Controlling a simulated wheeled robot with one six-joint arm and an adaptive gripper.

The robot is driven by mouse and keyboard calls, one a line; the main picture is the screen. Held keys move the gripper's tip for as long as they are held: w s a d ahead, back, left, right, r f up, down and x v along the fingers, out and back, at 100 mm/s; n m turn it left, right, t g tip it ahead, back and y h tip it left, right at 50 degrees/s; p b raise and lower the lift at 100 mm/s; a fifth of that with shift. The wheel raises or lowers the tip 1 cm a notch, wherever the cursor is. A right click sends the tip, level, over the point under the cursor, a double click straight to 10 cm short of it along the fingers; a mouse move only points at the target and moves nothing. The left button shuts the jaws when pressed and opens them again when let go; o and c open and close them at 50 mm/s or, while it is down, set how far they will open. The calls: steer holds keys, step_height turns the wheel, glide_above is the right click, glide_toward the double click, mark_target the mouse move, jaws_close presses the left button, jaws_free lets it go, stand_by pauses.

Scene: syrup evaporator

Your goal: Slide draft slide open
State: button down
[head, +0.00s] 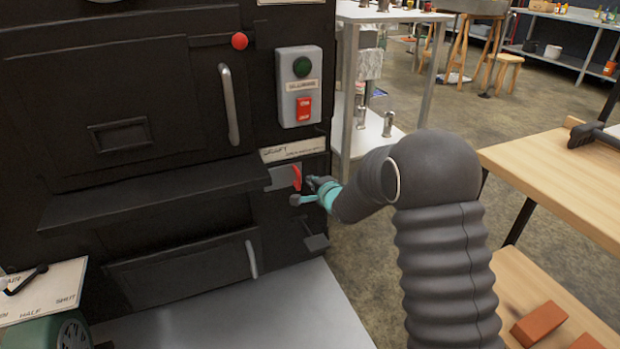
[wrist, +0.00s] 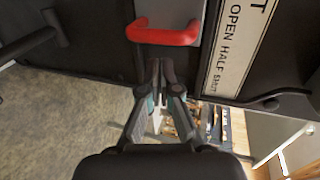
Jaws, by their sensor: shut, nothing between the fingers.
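The draft slide is a grey plate (head: 281,178) low on the right of the black evaporator front, below its label. Its red handle (head: 297,176) stands at the plate's right end. In the wrist view the red handle (wrist: 164,37) crosses the top middle, with the grey plate (wrist: 172,12) behind it. My gripper (head: 310,190) is just right of and slightly below the handle. In the wrist view the fingertips (wrist: 160,65) are together and empty, pointing at the handle with a small apparent gap; contact cannot be made out.
The label (wrist: 235,50) reads OPEN, HALF, SHUT. A switch box (head: 301,87) with a green and a red button is above. A black ledge (head: 150,205) juts out at left. A wooden table (head: 560,185) stands at right; open floor lies between.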

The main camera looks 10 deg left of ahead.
steer(key=v, duration=0.5)
steer(key=shift+s+d+f, duration=0.1)
steer(key=shift+s+f, duration=0.05)
